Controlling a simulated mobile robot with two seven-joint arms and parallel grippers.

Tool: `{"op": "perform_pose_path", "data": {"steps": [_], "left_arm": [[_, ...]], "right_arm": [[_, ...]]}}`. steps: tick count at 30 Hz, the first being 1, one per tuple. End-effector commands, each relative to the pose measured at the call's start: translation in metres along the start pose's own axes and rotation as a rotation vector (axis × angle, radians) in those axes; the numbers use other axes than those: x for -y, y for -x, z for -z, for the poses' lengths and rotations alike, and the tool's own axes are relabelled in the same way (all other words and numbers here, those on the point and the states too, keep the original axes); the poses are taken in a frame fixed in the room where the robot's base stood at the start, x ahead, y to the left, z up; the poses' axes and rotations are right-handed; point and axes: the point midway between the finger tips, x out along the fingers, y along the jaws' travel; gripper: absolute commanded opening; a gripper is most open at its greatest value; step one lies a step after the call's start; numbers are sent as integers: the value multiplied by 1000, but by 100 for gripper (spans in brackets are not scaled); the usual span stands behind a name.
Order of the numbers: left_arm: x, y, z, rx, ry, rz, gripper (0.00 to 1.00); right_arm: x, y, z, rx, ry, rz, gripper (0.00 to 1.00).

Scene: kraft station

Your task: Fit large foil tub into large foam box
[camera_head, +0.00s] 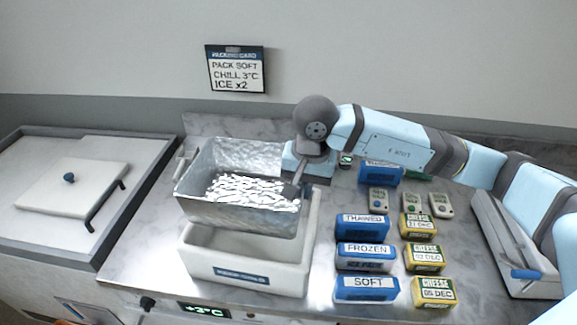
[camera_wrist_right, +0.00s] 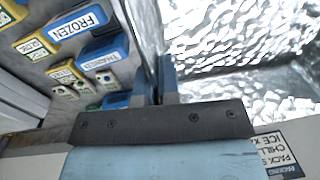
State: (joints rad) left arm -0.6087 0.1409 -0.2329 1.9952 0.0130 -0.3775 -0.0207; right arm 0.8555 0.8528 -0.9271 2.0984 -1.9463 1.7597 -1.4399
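The large foil tub (camera_head: 238,213) is a shiny silver open container, slightly tilted, over the large white foam box (camera_head: 245,274) in the head view. The box's front wall and right rim show below it. The tub hides most of the box opening, and I cannot tell whether its bottom dips inside. My right gripper (camera_head: 293,190) is at the tub's right wall. In the right wrist view, the two fingers (camera_wrist_right: 167,82) close on that wall, with the crinkled foil inside (camera_wrist_right: 235,35) to the right. My left gripper is not in view.
Blue ice packs (camera_head: 366,257) and yellow cheese packs (camera_head: 424,257) stand in rows right of the box. Small grey devices (camera_head: 410,202) sit behind them. A lidded chest (camera_head: 72,185) is at left. A grey tray (camera_head: 515,245) lies at right.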

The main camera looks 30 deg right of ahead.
Motion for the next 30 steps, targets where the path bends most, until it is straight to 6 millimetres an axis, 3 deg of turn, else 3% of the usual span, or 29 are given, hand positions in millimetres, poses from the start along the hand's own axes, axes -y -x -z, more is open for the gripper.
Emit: {"op": "perform_pose_path", "data": {"steps": [11, 30], "left_arm": [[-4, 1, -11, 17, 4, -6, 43], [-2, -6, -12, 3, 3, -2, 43]], "right_arm": [[-1, -9, 0, 1, 1, 0, 0], [-4, -46, 0, 0, 0, 0, 0]]}}
